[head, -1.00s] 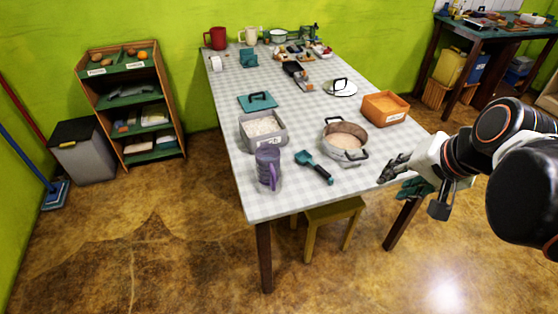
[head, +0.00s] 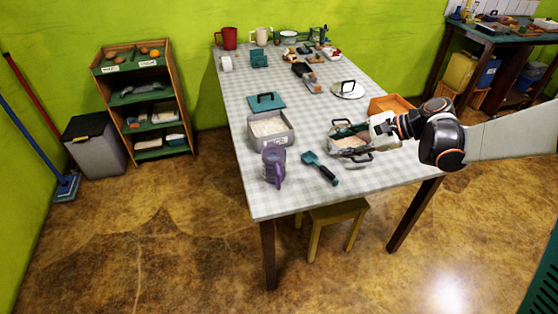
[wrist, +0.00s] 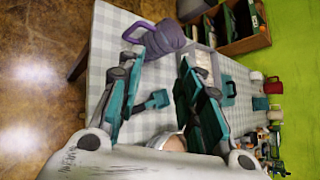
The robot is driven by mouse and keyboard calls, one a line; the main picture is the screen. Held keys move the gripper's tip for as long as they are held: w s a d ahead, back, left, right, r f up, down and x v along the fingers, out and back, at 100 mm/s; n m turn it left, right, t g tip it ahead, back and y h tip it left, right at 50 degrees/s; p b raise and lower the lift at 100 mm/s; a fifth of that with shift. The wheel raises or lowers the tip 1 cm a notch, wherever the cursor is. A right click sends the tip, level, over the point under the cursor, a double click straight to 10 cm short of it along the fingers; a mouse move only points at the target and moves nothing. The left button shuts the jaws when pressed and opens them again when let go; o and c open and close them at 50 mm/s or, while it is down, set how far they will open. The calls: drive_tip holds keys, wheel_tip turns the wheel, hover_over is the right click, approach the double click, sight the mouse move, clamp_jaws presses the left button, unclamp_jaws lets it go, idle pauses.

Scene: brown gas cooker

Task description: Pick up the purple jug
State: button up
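The purple jug (head: 274,165) stands upright near the front left corner of the checked table (head: 310,200), its handle toward the viewer. In the wrist view the purple jug (wrist: 165,38) lies ahead, beyond and between the fingertips, with its handle (wrist: 132,34) to the left. My gripper (head: 352,131) is above the pot with brown contents, to the right of the jug and apart from it. In the wrist view my gripper's fingers (wrist: 158,62) are spread wide with nothing between them.
A teal scoop (head: 320,170) lies between the jug and the pot (head: 350,150). A grey bin of white grains (head: 268,140) stands just behind the jug. An orange box (head: 392,104) is behind the pot. The table's front edge is close to the jug.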

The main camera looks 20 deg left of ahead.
drive_tip(key=w+a+f+m+g+y, duration=0.2)
drive_tip(key=w+a+f+y, duration=0.1)
drive_tip(key=f, duration=0.5)
drive_tip(key=m+g+y+p, duration=0.1)
drive_tip(key=g+y, duration=0.2)
drive_tip(key=g, duration=0.1)
approach(279, 189)
drive_tip(key=d, duration=0.1)
drive_tip(key=w+d+r, duration=0.1)
drive_tip(key=d+r, duration=0.1)
drive_tip(key=shift+w+d+r, duration=0.15)
drive_tip(key=shift+w+d, duration=0.05)
drive_tip(key=shift+w, duration=0.05)
drive_tip(key=shift+s+a, duration=0.1)
drive_tip(key=shift+a, duration=0.05)
drive_tip(key=b+x, duration=0.1)
drive_tip(key=x, duration=0.6)
drive_tip(key=shift+b, duration=0.4)
drive_tip(key=shift+w+b+x, duration=0.2)
drive_tip(key=shift+b+x, duration=1.15)
drive_tip(key=shift+x, duration=1.9)
drive_tip(key=shift+r, duration=0.2)
clamp_jaws()
